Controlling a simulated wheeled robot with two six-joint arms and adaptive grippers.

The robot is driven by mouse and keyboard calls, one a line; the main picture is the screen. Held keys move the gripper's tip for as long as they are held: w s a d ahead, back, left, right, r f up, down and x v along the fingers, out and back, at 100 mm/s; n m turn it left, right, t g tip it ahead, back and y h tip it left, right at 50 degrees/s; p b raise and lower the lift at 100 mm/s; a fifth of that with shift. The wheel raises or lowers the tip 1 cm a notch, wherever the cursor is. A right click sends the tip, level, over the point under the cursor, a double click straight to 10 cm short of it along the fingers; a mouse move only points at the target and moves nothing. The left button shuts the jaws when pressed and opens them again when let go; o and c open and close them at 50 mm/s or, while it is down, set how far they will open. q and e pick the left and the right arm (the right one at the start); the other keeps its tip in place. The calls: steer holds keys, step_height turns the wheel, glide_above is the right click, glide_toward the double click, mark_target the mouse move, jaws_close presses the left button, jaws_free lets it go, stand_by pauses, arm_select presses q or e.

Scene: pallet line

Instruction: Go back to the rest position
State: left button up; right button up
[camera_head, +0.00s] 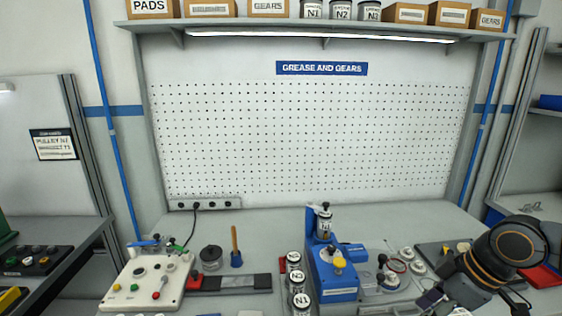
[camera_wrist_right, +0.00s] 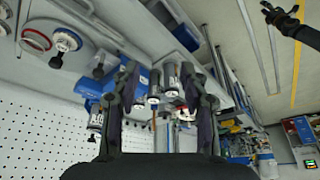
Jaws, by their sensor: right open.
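My right arm comes in from the right in the head view, over the right part of the bench (camera_head: 230,303). Its gripper (camera_head: 432,300) is partly cut off near the bottom edge. In the right wrist view the two dark fingers of this gripper (camera_wrist_right: 166,85) stand apart, with nothing seen held between them. Canisters and the blue machine show beyond the fingers. A dark gripper (camera_wrist_right: 275,13), which looks like my left one, shows at the top right of that view above the floor; its jaw opening is unclear. It is not in the head view.
On the bench, a blue machine (camera_head: 332,272) stands in the middle, with several canisters (camera_head: 294,262) to its left. A control box (camera_head: 150,278) with buttons is at the left. White discs (camera_head: 407,254) and a dark tray lie near my right arm. A pegboard (camera_head: 310,135) stands behind.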

steer(key=s+a+f+m+t, duration=0.1)
steer(key=s+a+f, duration=0.1)
steer(key=f, duration=0.8)
steer(key=s+a+f+m, duration=0.1)
steer(key=s+a+f, duration=0.2)
steer(key=f, duration=0.7)
steer(key=s+f+m+h, duration=0.4)
steer(key=s+m, duration=0.2)
steer(key=m, duration=0.1)
steer(key=d+f+g, duration=0.1)
steer(key=d+f, duration=0.1)
steer(key=f, duration=0.9)
steer(key=d+f, duration=0.2)
steer(key=f, duration=1)
steer(key=s+d+f+g, duration=0.1)
steer(key=s+f, duration=1.8)
steer(key=s, duration=0.1)
steer(key=shift+s+f+m, duration=0.15)
steer(key=shift+s+m, duration=0.25)
